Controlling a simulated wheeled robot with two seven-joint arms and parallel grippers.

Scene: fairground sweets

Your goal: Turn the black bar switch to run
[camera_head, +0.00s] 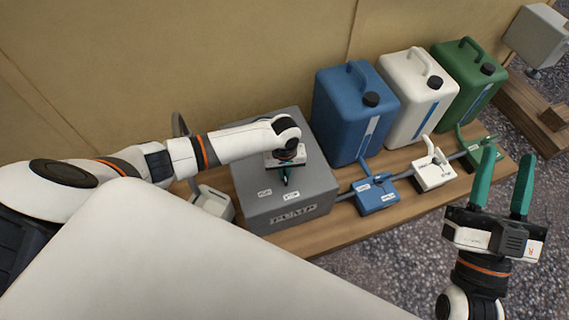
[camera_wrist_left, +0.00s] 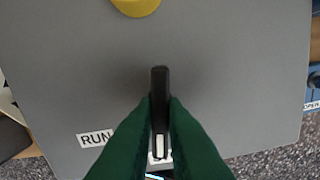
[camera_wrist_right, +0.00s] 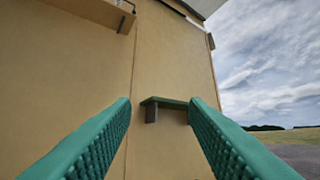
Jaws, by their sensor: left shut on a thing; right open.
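The black bar switch (camera_wrist_left: 160,82) is on the flat top of the grey pump box (camera_head: 330,184). In the left wrist view it runs up and down the picture, with a white mark at its lower end. That end points at a label mostly hidden by my fingers, not at the RUN label (camera_wrist_left: 95,138), which lies lower left. My left gripper (camera_head: 286,180) is shut on the bar from above, one green finger on each side. My right gripper (camera_head: 508,150) is open and empty, raised in front of the bench at the right.
Blue (camera_head: 345,115), white (camera_head: 408,105) and green (camera_head: 470,85) canisters stand behind small valves on the wooden bench (camera_head: 305,237). A blue valve (camera_head: 376,197) is right of the pump box. A yellow round part (camera_wrist_left: 136,5) is on the box top.

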